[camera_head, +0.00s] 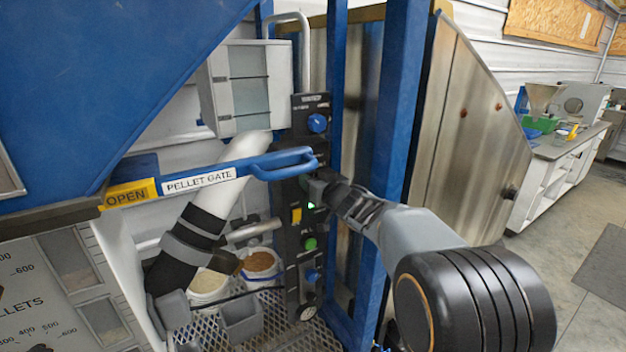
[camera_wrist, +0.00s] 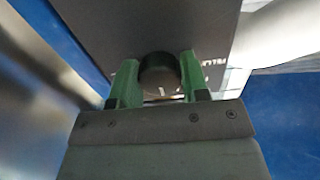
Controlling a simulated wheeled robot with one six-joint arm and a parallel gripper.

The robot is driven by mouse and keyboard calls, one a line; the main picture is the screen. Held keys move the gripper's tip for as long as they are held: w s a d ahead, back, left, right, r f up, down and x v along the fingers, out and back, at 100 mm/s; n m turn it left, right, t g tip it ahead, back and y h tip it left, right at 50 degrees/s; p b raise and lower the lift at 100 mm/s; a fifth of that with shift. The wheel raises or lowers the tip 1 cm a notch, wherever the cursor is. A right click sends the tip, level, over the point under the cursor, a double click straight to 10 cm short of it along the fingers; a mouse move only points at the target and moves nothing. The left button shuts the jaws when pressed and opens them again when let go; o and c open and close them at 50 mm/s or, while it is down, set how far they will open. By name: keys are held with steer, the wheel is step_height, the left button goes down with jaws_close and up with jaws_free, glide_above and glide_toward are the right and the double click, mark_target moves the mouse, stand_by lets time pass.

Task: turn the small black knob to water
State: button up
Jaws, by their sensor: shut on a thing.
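My gripper (camera_wrist: 158,82) has its two green fingers shut on the small black knob (camera_wrist: 160,72), one finger on each side. A light mark shows at the knob's lower edge in the wrist view. The white lettering beside it is partly covered and I cannot read it. In the head view my gripper (camera_head: 312,187) reaches the tall black control panel (camera_head: 296,150) from the right, and it hides the knob there. I cannot tell which setting the knob points to.
A blue knob (camera_head: 317,123) sits above my gripper on the panel. A yellow switch (camera_head: 296,215) and a green button (camera_head: 309,243) are below. The blue pellet gate handle (camera_head: 285,163) passes close above my gripper. A blue post (camera_head: 400,110) stands to the right.

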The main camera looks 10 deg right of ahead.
steer(key=shift+r+m+p, duration=0.1)
steer(key=shift+m+p, duration=0.2)
steer(key=shift+p, duration=0.05)
steer(key=m+p, duration=0.2)
steer(key=p, duration=0.1)
steer(key=shift+r+m, duration=0.15)
steer(key=shift+m, duration=0.15)
steer(key=shift+f+m+p, duration=0.2)
steer(key=shift+m+p, duration=1.7)
steer(key=shift+m, duration=0.3)
steer(key=o, duration=0.9)
steer(key=shift+s, duration=0.1)
steer(key=b+v, duration=0.2)
steer(key=v, duration=1.1)
steer(key=shift+s+d, duration=0.15)
steer(key=shift+s, duration=0.15)
